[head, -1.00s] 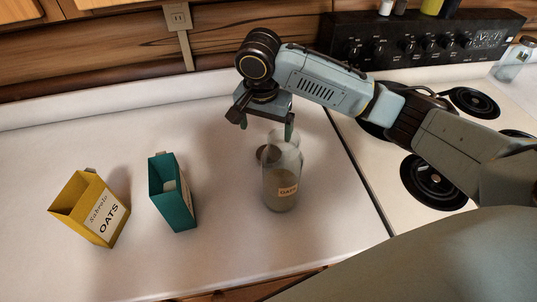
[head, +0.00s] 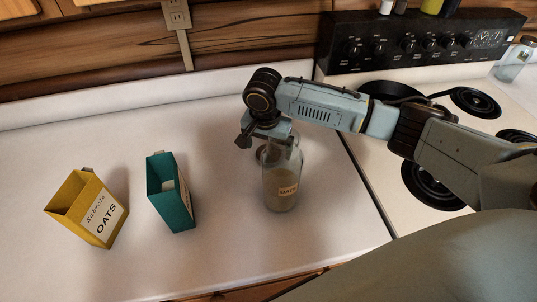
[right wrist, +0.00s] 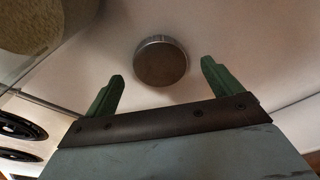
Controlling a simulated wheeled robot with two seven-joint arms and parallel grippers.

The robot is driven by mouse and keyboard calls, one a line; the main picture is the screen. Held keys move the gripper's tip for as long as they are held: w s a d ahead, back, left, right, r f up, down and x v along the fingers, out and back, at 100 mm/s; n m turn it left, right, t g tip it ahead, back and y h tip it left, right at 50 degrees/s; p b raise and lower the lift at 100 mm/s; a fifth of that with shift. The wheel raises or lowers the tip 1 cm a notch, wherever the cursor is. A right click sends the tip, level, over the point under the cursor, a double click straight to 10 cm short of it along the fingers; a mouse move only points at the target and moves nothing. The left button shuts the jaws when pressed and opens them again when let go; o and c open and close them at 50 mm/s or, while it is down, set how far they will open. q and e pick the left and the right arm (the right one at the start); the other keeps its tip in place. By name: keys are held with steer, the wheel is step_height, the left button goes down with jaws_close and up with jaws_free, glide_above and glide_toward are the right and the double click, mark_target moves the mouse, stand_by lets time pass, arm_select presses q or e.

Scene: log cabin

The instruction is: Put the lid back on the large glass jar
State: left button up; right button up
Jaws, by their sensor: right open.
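The large glass jar (head: 281,178) stands upright and open on the counter, part filled with oats and marked OATS. Its oat-filled side shows at the upper left of the right wrist view (right wrist: 38,22). The round dark metal lid (head: 260,154) lies on the counter just behind and left of the jar, partly hidden by the jar and gripper. It shows whole in the right wrist view (right wrist: 161,60). My right gripper (head: 267,146) is open and empty, low behind the jar; in the right wrist view its green fingers (right wrist: 162,70) stand either side of the lid, apart from it. My left gripper is not in view.
A yellow oats box (head: 88,208) and an open teal box (head: 171,192) stand to the left. The stove (head: 395,190) with black coil burners is to the right, with another glass jar (head: 515,60) at its far corner. The counter between boxes and jar is clear.

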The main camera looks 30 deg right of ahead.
step_height(320, 180, down, 2)
steer(key=shift+f, duration=0.1)
steer(key=c, duration=1.1)
steer(key=shift+c, duration=0.2)
step_height(320, 180, up, 10)
steer(key=shift+p, duration=0.4)
